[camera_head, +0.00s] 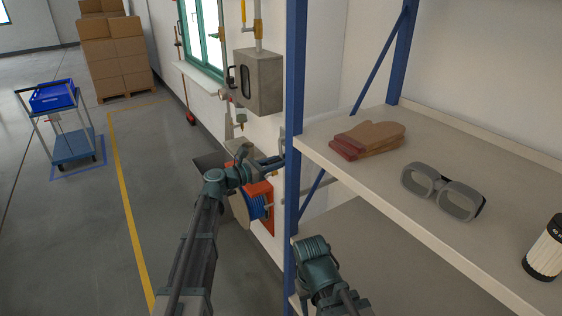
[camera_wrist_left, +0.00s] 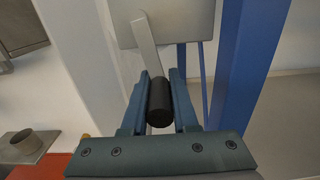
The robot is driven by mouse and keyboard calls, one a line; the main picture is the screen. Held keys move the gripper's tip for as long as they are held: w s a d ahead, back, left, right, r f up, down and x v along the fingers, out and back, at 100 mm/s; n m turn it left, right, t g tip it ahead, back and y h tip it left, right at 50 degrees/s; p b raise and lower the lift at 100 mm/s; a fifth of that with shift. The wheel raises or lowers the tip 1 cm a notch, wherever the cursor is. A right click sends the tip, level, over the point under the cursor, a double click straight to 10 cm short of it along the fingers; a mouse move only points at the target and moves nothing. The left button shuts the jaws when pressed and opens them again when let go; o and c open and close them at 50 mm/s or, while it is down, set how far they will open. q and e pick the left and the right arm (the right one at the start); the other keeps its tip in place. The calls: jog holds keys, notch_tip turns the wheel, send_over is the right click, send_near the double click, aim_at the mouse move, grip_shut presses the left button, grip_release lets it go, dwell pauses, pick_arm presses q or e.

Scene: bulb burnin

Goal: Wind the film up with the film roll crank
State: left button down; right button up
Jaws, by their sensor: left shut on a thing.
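My left gripper (camera_head: 274,162) reaches to the blue shelf post at the wall. In the left wrist view its two fingers (camera_wrist_left: 163,92) are shut on a black cylindrical crank handle (camera_wrist_left: 160,103). The handle sits at the end of a pale flat crank arm (camera_wrist_left: 146,42), which runs up to a light grey plate (camera_wrist_left: 180,22). No film can be made out in either view. In the head view the crank is mostly hidden behind the post and gripper.
A blue shelf post (camera_head: 294,110) stands close beside my left gripper. The shelf (camera_head: 350,165) holds brown gloves (camera_head: 367,139), goggles (camera_head: 443,191) and a black-and-white cylinder (camera_head: 546,250). An orange hose reel box (camera_head: 262,191) is below the gripper. A grey cabinet (camera_head: 258,81) hangs above.

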pick_arm(q)
jog(key=n, duration=0.2)
jog(key=s+d+r+n+p, duration=0.1)
jog(key=n, duration=0.1)
jog(key=s+n, duration=0.1)
jog(key=shift+s+d+r+n, duration=0.2)
jog(key=shift+d+n, duration=0.15)
jog(key=shift+n, duration=0.05)
jog(key=c, duration=0.7)
grip_release()
